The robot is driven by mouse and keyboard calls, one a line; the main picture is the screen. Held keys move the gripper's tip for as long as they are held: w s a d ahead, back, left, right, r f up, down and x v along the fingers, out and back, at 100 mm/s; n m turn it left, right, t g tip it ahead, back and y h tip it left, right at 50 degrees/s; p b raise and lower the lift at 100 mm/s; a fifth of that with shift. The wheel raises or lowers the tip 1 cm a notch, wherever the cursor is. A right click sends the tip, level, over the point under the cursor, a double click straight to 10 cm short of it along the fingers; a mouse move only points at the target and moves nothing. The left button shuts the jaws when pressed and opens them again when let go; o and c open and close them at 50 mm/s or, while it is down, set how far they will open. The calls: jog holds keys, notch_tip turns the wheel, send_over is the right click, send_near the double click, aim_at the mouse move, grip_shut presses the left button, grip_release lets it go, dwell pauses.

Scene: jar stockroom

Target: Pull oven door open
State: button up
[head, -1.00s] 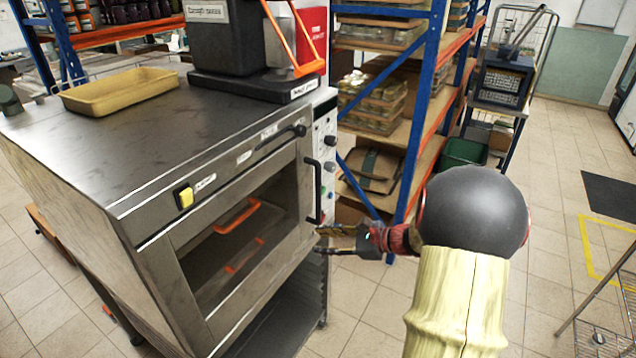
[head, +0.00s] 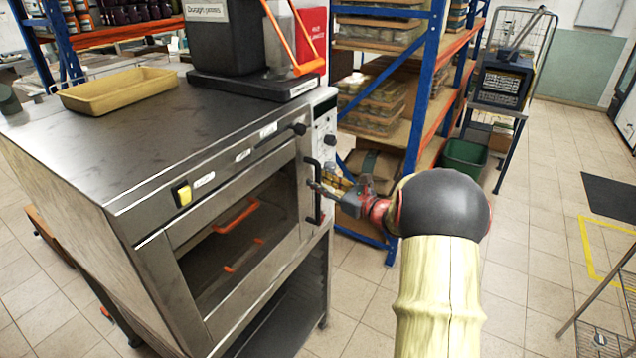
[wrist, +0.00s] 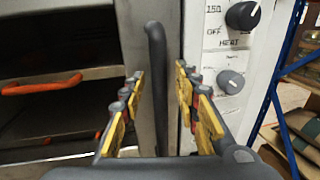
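The oven (head: 225,235) is a steel box with a glass-windowed door (head: 240,235), which looks shut. Its black vertical door handle (head: 313,192) is at the door's right edge, beside the control panel. The handle also shows in the wrist view (wrist: 157,85), standing upright between the two fingers. My gripper (head: 322,180) is at the handle in the head view. In the wrist view my gripper (wrist: 158,95) has its yellow-padded fingers spread, one on each side of the handle, with a gap to the right finger. Whether the left finger touches the handle I cannot tell.
The white panel with dark knobs (wrist: 242,14) lies right of the handle. A blue-and-orange shelf (head: 415,110) stands close behind my gripper. A yellow tray (head: 120,88) and a black machine (head: 235,40) sit on the oven. The tiled floor at right is mostly clear.

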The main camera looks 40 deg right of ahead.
jog(key=shift+w+a, duration=0.1)
jog(key=shift+w, duration=0.35)
jog(key=c, duration=0.8)
grip_shut()
